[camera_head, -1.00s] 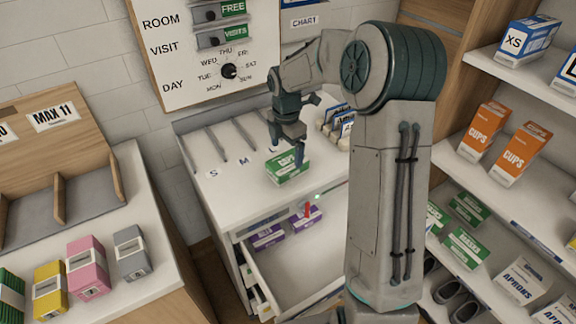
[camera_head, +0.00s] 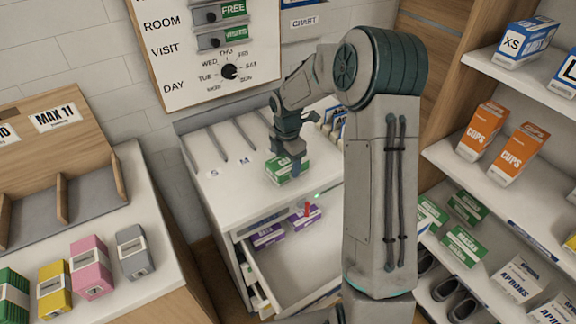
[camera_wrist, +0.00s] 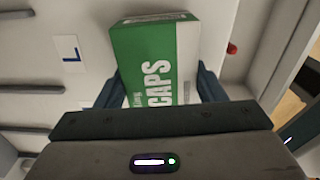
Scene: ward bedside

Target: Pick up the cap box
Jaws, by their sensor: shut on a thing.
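The cap box (camera_head: 279,170) is green and white and sits on the white top of the drawer cabinet, near its front edge. In the wrist view the cap box (camera_wrist: 155,62) shows its "CAPS" label between my two fingers. My gripper (camera_head: 291,163) reaches down over the box from above and is shut on it. In the wrist view my gripper (camera_wrist: 158,88) has one finger on each side of the box. I cannot tell whether the box is clear of the cabinet top.
An open drawer (camera_head: 290,270) below holds purple boxes (camera_head: 268,236). Slots with dividers marked S and M (camera_head: 245,162) lie behind. Shelves at the right hold orange cups boxes (camera_head: 515,150). A side counter (camera_head: 140,195) at the left holds several coloured boxes.

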